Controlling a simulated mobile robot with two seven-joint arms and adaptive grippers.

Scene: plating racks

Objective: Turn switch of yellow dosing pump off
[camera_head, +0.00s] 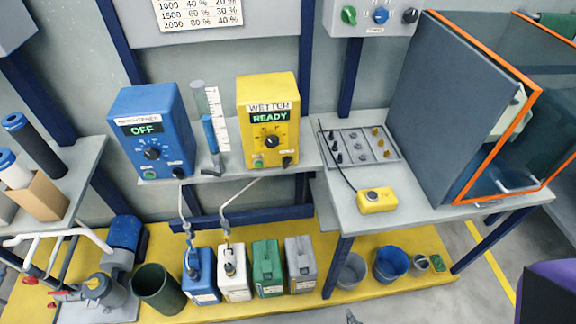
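A black dial (271,142) sits mid-face. A green button (258,164) is at its lower left, and a small black switch (287,161) is at its lower right. The switch's exact position is too small to read. A dark and purple part, perhaps of my arm, fills the bottom right corner.
A blue dosing pump (151,108) showing OFF stands to the left, with a measuring cylinder (198,100) between. Several canisters stand below. Space before the yellow pump's face looks clear.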

